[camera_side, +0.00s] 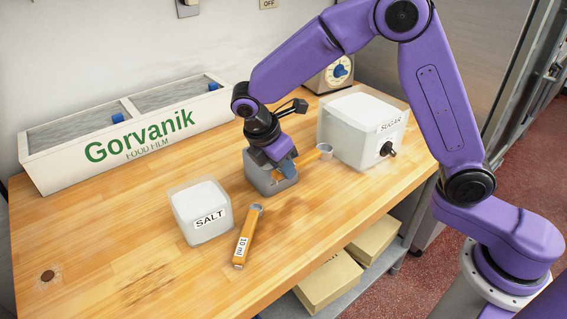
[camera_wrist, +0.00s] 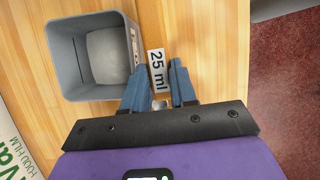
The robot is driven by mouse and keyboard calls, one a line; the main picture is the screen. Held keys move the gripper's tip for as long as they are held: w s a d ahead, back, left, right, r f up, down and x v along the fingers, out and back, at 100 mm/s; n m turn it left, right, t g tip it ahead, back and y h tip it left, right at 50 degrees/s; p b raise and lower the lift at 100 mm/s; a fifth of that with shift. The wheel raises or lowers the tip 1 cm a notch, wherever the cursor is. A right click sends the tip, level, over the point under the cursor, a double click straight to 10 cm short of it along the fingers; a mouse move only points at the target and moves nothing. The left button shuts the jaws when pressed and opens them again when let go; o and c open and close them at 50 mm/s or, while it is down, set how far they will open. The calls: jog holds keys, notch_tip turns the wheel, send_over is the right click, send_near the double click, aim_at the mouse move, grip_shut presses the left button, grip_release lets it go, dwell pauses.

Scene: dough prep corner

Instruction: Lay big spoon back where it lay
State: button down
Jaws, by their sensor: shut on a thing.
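The big spoon, labelled 25 ml, has an orange handle (camera_side: 311,156) and a metal bowl (camera_side: 325,150) pointing toward the sugar tub in the side view. In the wrist view its labelled handle (camera_wrist: 157,68) runs between my blue fingertips. My gripper (camera_side: 285,165) is shut on this handle; it also shows in the wrist view (camera_wrist: 159,80). The bowl is out of the wrist view. I cannot tell whether the spoon touches the table. The smaller 10 ml spoon (camera_side: 246,237) lies on the wooden table (camera_side: 150,270), nearer the front edge.
A grey open container (camera_side: 262,184) stands right beside my gripper; the wrist view looks into it (camera_wrist: 70,60). The salt tub (camera_side: 202,212) is left, the sugar tub (camera_side: 361,132) right. A long film box (camera_side: 70,168) and a dial device (camera_side: 338,74) stand behind. The front-left table is clear.

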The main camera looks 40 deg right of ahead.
jog(key=shift+f, duration=4)
jog(key=c, duration=0.8)
grip_release()
jog(key=v, duration=1.7)
jog(key=s+d+f+m+y, duration=0.1)
jog(key=s+d+m, duration=0.1)
jog(key=s+d, duration=0.4)
jog(key=s+d+m+y, duration=0.2)
jog(key=s+d, duration=0.4)
jog(key=s, duration=0.6)
jog(key=s+d+f+m+y, duration=0.1)
jog(key=s+d, duration=0.4)
jog(key=s, duration=0.5)
jog(key=shift+d+f+m+y, duration=0.35)
jog(key=shift+d+m+y, duration=0.05)
jog(key=shift+y, duration=0.1)
